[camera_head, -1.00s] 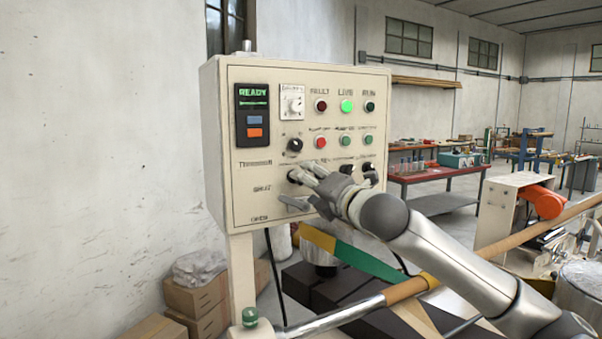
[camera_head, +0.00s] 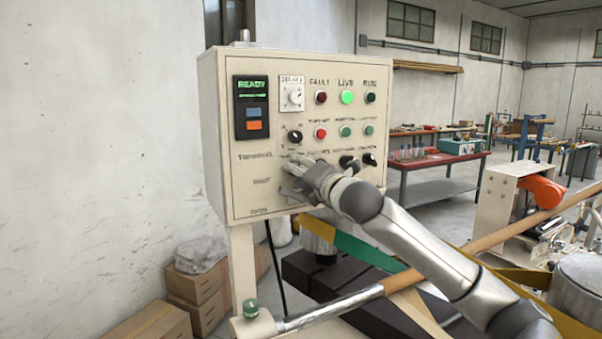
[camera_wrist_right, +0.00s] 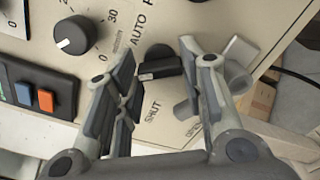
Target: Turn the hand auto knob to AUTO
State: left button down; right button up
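The hand auto knob (camera_wrist_right: 158,66) is a black knob with a bar grip, next to the printed word AUTO in the right wrist view. Its bar lies roughly crosswise in that picture. My right gripper (camera_wrist_right: 158,60) is open, with its fingers on either side of the knob; the right finger is very close to the bar, and contact cannot be told. In the head view my right gripper (camera_head: 288,178) is at the lower part of the control panel (camera_head: 245,195) and hides this knob. My left gripper is not in view.
A round black dial (camera_wrist_right: 78,37) and a blue and orange switch block (camera_wrist_right: 36,97) sit near the gripper. Two more black knobs (camera_head: 348,161) are right of the hand.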

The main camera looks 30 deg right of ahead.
jog(key=shift+c, duration=1.1)
jog(key=shift+m, duration=0.3)
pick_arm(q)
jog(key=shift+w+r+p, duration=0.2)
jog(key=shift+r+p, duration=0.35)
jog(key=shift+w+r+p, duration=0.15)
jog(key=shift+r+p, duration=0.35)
pick_arm(e)
jog(key=m, duration=1.3)
jog(key=shift+m, duration=0.3)
jog(key=o, duration=1)
